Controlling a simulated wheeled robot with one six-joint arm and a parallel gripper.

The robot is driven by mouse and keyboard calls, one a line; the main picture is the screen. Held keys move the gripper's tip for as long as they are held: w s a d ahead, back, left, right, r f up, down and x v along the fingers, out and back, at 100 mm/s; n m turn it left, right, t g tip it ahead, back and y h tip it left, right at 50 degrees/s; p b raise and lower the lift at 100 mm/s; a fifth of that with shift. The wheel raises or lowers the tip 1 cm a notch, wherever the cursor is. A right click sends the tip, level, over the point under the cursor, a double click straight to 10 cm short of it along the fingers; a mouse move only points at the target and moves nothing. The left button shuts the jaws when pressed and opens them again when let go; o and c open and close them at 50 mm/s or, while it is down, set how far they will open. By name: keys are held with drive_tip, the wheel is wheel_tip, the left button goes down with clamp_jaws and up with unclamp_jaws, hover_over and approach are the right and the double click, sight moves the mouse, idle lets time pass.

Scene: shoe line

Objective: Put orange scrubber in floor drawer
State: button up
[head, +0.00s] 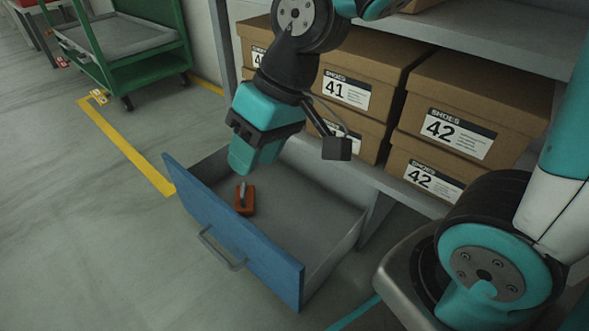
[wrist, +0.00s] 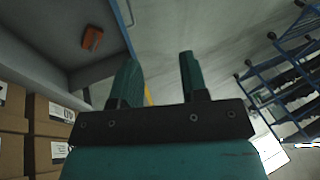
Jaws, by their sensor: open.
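The orange scrubber (head: 244,200) lies on the bottom of the open floor drawer (head: 318,205), near its blue front panel. It also shows in the wrist view (wrist: 92,38), inside the grey drawer at upper left. My gripper (head: 241,170) hangs over the drawer in the head view, above the scrubber. In the wrist view my gripper (wrist: 158,75) has its two fingers apart with nothing between them. The fingers do not touch the scrubber.
Shoe boxes (head: 455,125) marked 41 and 42 stand on a grey shelf rack behind the drawer. A green cart (head: 120,60) stands at upper left, with yellow floor tape (head: 135,155) nearby. A blue-framed rack (wrist: 285,70) is at right in the wrist view. The floor left of the drawer is clear.

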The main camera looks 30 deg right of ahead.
drive_tip(key=s+d+r+n+g, duration=0.1)
drive_tip(key=s+r+n, duration=0.1)
drive_tip(key=s, duration=0.6)
drive_tip(key=shift+s+r+n+h, duration=0.3)
drive_tip(key=shift+n, duration=0.1)
